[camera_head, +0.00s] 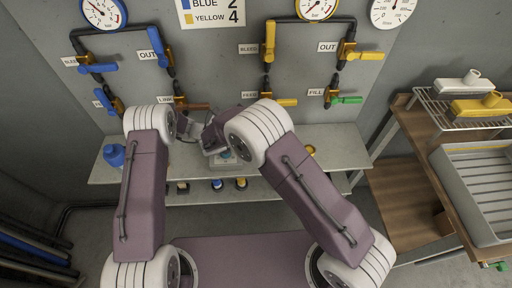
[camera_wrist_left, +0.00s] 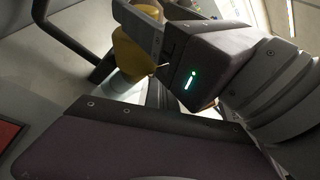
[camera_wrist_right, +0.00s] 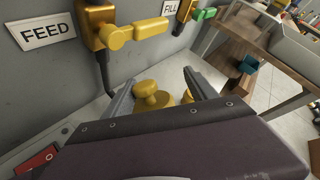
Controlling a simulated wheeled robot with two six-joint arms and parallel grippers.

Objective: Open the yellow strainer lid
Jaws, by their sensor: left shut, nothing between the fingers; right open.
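A yellow knobbed part (camera_wrist_right: 150,97), which looks like the strainer lid, is in the right wrist view. My right gripper (camera_wrist_right: 158,82) is open, with its two fingers on either side of that part in the picture; I cannot tell whether they touch it. In the left wrist view a yellow rounded part (camera_wrist_left: 134,54) shows beside my right gripper's grey finger. My left gripper (camera_wrist_left: 153,92) is shut and empty, close below it, and mostly hidden by its own body. In the head view my arms hide most of the strainer area.
A panel above the shelf (camera_head: 115,172) carries pipes, gauges and blue, yellow and green valve handles. A yellow valve handle (camera_wrist_right: 133,33) juts out close above my right gripper. A blue jug (camera_head: 114,155) stands at the shelf's left. A wooden bench with a grey tray (camera_head: 465,190) is at right.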

